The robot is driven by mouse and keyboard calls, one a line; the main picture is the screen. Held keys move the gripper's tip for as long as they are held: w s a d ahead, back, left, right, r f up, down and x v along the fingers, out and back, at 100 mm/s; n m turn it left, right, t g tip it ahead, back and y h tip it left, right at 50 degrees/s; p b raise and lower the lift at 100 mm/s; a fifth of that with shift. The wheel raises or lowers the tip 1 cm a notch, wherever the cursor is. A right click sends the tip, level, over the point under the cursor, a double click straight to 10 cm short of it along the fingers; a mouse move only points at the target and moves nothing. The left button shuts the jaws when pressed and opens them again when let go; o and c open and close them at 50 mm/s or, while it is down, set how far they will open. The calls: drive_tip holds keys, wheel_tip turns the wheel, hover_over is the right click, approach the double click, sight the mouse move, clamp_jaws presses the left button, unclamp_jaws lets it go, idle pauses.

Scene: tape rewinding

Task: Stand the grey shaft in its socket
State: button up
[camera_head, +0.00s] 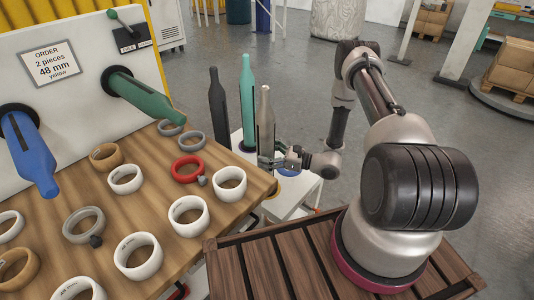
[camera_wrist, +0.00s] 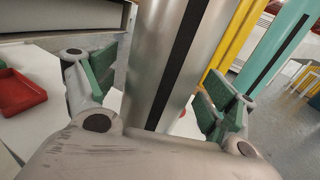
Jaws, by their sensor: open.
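The grey shaft (camera_head: 265,122) stands upright, or nearly so, at the white stand (camera_head: 299,203) beyond the wooden table. In the wrist view the grey shaft (camera_wrist: 172,62), with a dark stripe along it, passes between my finger pads. My gripper (camera_head: 277,161) is beside its lower part, and the wrist view shows my gripper (camera_wrist: 160,95) open, with its green pads apart on either side. The shaft's lower end and its socket are hidden, so I cannot tell how it sits there.
A dark shaft (camera_head: 217,108) and a green shaft (camera_head: 247,98) stand close by to the left. A blue round piece (camera_head: 289,172) shows under my gripper. The wooden table (camera_head: 150,205) holds several rings. Blue (camera_head: 33,155) and green (camera_head: 145,97) shafts project from the white panel (camera_head: 75,75).

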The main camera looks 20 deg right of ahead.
drive_tip(key=shift+d, duration=0.1)
drive_tip(key=v, duration=1.2)
drive_tip(key=shift+f, duration=0.1)
